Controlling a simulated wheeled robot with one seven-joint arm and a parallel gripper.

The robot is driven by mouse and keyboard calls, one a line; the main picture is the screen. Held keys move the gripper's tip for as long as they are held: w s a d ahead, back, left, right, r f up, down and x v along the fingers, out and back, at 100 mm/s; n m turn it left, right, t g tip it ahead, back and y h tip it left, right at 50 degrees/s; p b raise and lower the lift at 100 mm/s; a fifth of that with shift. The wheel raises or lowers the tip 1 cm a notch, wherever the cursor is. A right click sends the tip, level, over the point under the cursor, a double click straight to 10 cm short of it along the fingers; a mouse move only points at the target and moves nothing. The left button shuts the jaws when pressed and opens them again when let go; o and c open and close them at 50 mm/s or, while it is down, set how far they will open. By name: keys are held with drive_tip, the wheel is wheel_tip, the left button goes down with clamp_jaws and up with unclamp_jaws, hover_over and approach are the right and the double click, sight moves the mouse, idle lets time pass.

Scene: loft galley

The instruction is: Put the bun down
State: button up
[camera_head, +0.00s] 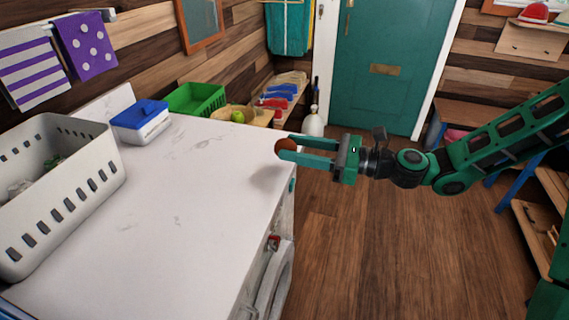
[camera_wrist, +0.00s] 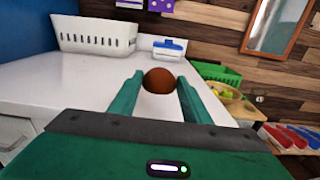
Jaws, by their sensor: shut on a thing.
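The bun (camera_head: 285,146) is a small round brown thing held between the fingertips of my green gripper (camera_head: 292,150). In the head view it is above the right edge of the white counter (camera_head: 190,215), with a soft shadow on the surface to its left and below. In the wrist view the bun (camera_wrist: 159,80) sits between the two green fingers of my gripper (camera_wrist: 160,88), near their tips, with the white counter behind it. The bun appears apart from the counter, and its underside is hard to see.
A white slotted basket (camera_head: 70,190) stands at the counter's left. A blue-lidded box (camera_head: 140,122), a green crate (camera_head: 196,98) and a wooden bowl with fruit (camera_head: 238,114) stand along the back. The counter's middle is clear. Wooden floor (camera_head: 370,240) lies right of the counter edge.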

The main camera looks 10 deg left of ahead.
sight(286, 169)
drive_tip(key=a, duration=0.1)
drive_tip(key=a+f, duration=0.1)
drive_tip(key=shift+w+a+f, duration=0.15)
drive_tip(key=shift+a+f, duration=0.15)
drive_tip(key=shift+f, duration=2)
drive_tip(key=o, duration=1)
drive_tip(key=shift+f, duration=0.1)
drive_tip(key=shift+s+d, duration=0.25)
drive_tip(key=shift+d, duration=1.75)
drive_tip(key=shift+s+d, duration=0.3)
drive_tip(key=shift+d, duration=1.7)
drive_tip(key=shift+s+d, duration=0.25)
drive_tip(key=shift+d, duration=1.75)
